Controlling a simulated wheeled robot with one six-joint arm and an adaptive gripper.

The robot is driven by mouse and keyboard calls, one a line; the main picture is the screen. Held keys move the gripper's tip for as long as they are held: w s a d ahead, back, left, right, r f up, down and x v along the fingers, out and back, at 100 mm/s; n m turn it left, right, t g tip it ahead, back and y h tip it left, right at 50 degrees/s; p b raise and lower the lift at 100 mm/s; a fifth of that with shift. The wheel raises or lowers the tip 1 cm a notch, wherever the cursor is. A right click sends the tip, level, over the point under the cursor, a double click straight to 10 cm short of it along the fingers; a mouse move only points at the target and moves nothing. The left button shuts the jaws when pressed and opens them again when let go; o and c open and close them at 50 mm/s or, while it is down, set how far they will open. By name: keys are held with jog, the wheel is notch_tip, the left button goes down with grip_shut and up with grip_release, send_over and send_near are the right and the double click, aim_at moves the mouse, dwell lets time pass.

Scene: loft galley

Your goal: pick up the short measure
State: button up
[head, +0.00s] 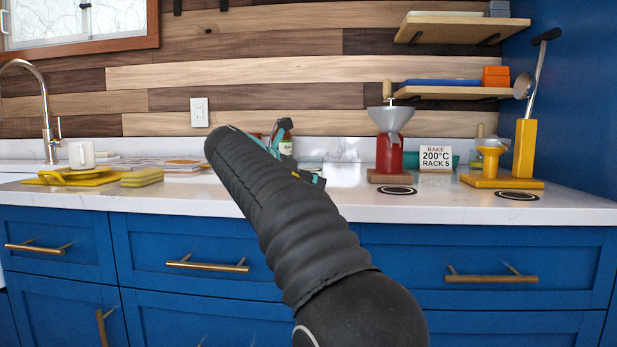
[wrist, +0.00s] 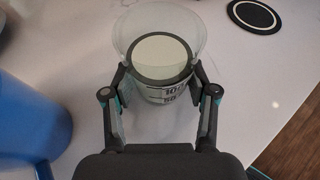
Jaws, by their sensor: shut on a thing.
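The short measure (wrist: 165,88) is a clear, flared cup with dark printed marks on its side and a pale round disc with a dark rim inside. In the wrist view it stands between the two fingers of my gripper (wrist: 159,76), which is shut on its sides. In the head view my gripper (head: 292,158) shows only in part, as teal and dark pieces beyond my arm. The measure is hidden there. I cannot tell whether it touches the counter.
A large blue rounded object (wrist: 30,115) is close on the left in the wrist view. A black ringed disc (wrist: 255,15) lies at upper right. A red grinder (head: 389,152) and a yellow stand (head: 524,150) are on the right of the counter (head: 450,208). A white mug (head: 82,155) is at left.

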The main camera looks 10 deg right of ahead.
aim_at(301, 159)
jog(key=shift+r, duration=0.2)
jog(key=shift+r+p, duration=1.15)
jog(key=shift+r, duration=0.75)
jog(key=s+a+r+p, duration=0.1)
jog(key=s+r, duration=0.5)
jog(key=s, duration=0.5)
jog(key=shift+s+r, duration=0.15)
jog(key=shift+r, duration=0.25)
jog(key=shift+s+a, duration=0.1)
jog(key=shift+s, duration=0.05)
